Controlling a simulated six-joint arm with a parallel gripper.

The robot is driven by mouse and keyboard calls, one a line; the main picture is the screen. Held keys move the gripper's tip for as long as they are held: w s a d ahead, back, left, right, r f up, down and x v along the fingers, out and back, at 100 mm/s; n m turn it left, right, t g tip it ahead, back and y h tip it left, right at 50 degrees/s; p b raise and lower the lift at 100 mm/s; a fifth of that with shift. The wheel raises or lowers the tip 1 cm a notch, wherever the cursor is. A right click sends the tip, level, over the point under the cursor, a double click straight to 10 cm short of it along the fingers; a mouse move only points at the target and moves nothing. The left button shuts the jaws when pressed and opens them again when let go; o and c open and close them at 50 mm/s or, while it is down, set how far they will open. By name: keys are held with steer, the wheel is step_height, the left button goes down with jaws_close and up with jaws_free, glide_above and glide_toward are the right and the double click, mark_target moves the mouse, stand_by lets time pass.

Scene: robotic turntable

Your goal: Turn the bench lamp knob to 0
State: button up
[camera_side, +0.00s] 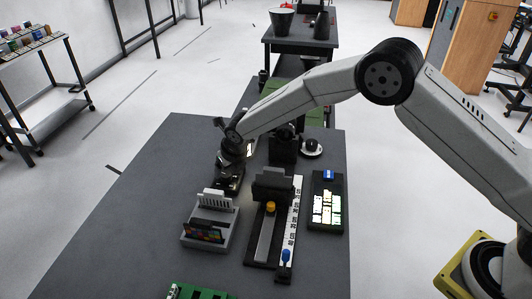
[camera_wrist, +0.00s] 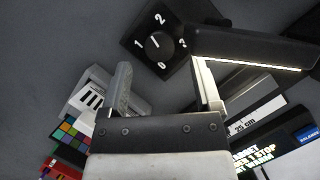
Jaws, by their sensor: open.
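The black bench lamp knob (camera_wrist: 160,44) sits on a dark square dial plate with white numerals 0 to 3, at the top of the wrist view. A short pale mark shows on the knob's left side; the number it points at is hard to tell. My gripper (camera_wrist: 163,80) is open and empty, its fingers apart, with the knob beyond the tips and apparently not touching. The lamp's dark bar (camera_wrist: 255,48) with a lit strip crosses the upper right, partly in front of the right finger. In the side view my gripper (camera_side: 231,172) points down and hides the dial.
A grey unit with a colour chart (camera_side: 207,232), a slider unit with a ruler strip (camera_side: 268,225) and a lit label panel (camera_side: 327,205) stand nearby. A green board (camera_side: 195,292) is at the front edge. The grey table (camera_side: 140,190) is clear at left.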

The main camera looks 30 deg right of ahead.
mark_target(227, 175)
steer(key=shift+x, duration=1.7)
jaws_close()
steer(key=shift+n+y, duration=0.3)
steer(key=shift+n, duration=0.5)
jaws_free()
steer(key=shift+r, duration=0.1)
